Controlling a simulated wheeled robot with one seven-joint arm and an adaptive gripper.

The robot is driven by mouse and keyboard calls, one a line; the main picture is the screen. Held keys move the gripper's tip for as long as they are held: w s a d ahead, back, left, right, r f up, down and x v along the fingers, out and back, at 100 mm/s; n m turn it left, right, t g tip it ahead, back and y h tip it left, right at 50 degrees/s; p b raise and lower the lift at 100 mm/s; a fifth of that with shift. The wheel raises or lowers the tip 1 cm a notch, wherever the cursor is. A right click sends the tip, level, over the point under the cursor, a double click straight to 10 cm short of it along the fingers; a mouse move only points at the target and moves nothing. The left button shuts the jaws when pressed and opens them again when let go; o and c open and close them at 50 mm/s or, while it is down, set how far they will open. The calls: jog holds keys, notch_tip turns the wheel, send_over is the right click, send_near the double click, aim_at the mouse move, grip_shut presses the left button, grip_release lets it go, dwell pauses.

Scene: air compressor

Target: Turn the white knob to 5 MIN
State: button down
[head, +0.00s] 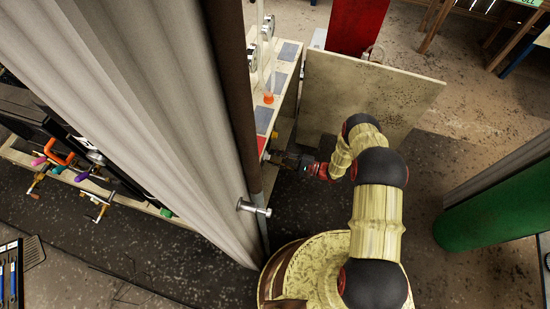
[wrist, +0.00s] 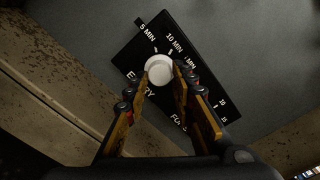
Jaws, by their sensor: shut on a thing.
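In the wrist view the round white knob (wrist: 158,69) sits on a black dial plate (wrist: 150,45) fixed to a grey surface. The plate looks tilted and reads 5 MIN at upper left and 10 MIN at upper right, with EMPTY and FULL lower down. I cannot tell which mark the knob points at. My gripper (wrist: 163,66) is shut on the knob, one orange finger on each side. In the head view my gripper (head: 274,157) reaches left to the side of the pale bench, and the knob is hidden there.
A pale board (head: 365,95) stands upright behind my arm. A large ribbed grey column (head: 140,100) blocks much of the head view.

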jog(key=shift+n, duration=1.9)
jog(key=c, duration=1.6)
grip_release()
jog(key=shift+o, duration=0.5)
jog(key=v, duration=1.2)
